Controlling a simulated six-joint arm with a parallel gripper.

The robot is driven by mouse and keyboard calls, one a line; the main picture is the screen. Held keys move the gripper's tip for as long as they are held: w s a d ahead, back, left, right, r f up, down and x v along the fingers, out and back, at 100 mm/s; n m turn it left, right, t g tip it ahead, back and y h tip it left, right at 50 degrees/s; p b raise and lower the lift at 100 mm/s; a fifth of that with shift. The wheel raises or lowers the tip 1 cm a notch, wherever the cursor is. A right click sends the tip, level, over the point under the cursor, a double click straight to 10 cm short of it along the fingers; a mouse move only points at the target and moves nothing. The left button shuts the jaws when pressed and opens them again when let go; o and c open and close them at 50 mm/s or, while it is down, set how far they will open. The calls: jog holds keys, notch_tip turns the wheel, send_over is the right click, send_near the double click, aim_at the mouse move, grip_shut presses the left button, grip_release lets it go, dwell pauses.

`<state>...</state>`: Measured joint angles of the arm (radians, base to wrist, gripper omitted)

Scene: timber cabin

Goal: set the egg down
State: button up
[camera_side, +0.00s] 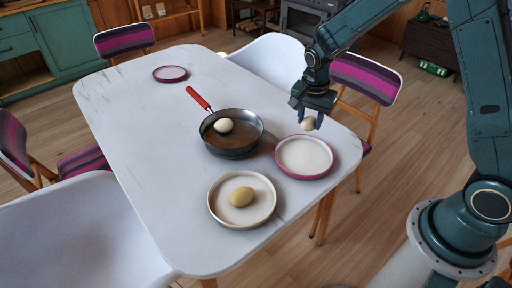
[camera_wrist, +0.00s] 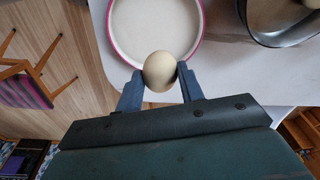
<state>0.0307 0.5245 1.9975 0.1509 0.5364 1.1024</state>
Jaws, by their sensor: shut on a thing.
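My gripper (camera_side: 308,117) is shut on a pale egg (camera_side: 308,124) and holds it in the air near the rim of the pink-edged plate (camera_side: 304,168). In the wrist view the egg (camera_wrist: 160,71) sits between the two fingers, overlapping the edge of the empty-looking plate (camera_wrist: 135,28). A second pale egg (camera_side: 223,125) lies in the dark pan (camera_side: 232,150) with the red handle. A tan egg (camera_side: 241,197) lies on the cream plate (camera_side: 226,217) nearer the front.
The white table (camera_side: 150,125) has free room on its left half. A small pink-rimmed plate (camera_side: 170,74) lies at the far end. The pan's red handle (camera_side: 198,98) points to the back left. Chairs stand around the table.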

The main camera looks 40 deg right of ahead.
aim_at(304, 157)
jog(key=shift+f, duration=5.95)
jog(key=shift+f, duration=0.1)
jog(key=o, duration=1)
jog(key=shift+s+a+r, duration=0.15)
jog(key=shift+a+r, duration=0.1)
jog(key=shift+r, duration=1.8)
jog(key=shift+s+a+r, duration=0.15)
jog(key=shift+a+r, duration=0.15)
jog(key=shift+r, duration=1.7)
jog(key=shift+s+a+r, duration=0.15)
jog(key=shift+a+r, duration=0.1)
jog(key=shift+r, duration=1.8)
